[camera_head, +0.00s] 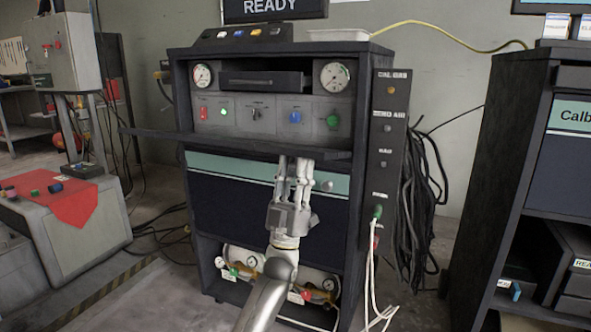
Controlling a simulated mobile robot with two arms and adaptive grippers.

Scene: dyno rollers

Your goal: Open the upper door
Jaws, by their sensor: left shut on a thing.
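The grey cabinet (364,100) stands in the middle of the camera_head view. Its upper door (235,143) is a dark flat panel that stands out roughly level below the instrument panel (270,115), which is exposed. My left gripper (296,163) comes up from below, in front of the lower teal-and-navy front (235,205). It is shut on the edge of the upper door near its right part. The exact contact at the fingertips is hard to make out. My right gripper is not in view.
A side strip with ports (388,130), white cables (371,270) and hanging black cables (418,200) are at the cabinet's right. Gauges and valves (250,262) sit in the low bay. Another cabinet (510,140) stands right, and a bench with a red cloth (60,205) left.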

